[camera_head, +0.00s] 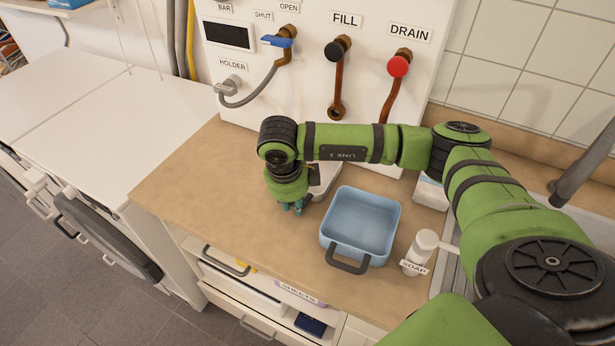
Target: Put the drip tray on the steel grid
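A light blue, open rectangular container (359,216) with a dark front handle stands on the wooden counter; I cannot tell whether it is the drip tray. My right gripper (292,208) points down over the counter just left of it, apart from it. A pale object (326,181) sits behind the gripper, mostly covered by my arm. I cannot make out a steel grid; a metal strip (446,268) shows at the sink's edge. My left gripper is out of view.
A white soap bottle (420,251) stands right of the blue container, and a pale tub (431,193) stands behind it. A panel with FILL and DRAIN valves (398,66) rises at the back. The wooden counter (200,185) is clear on the left. White machines (95,130) stand beyond.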

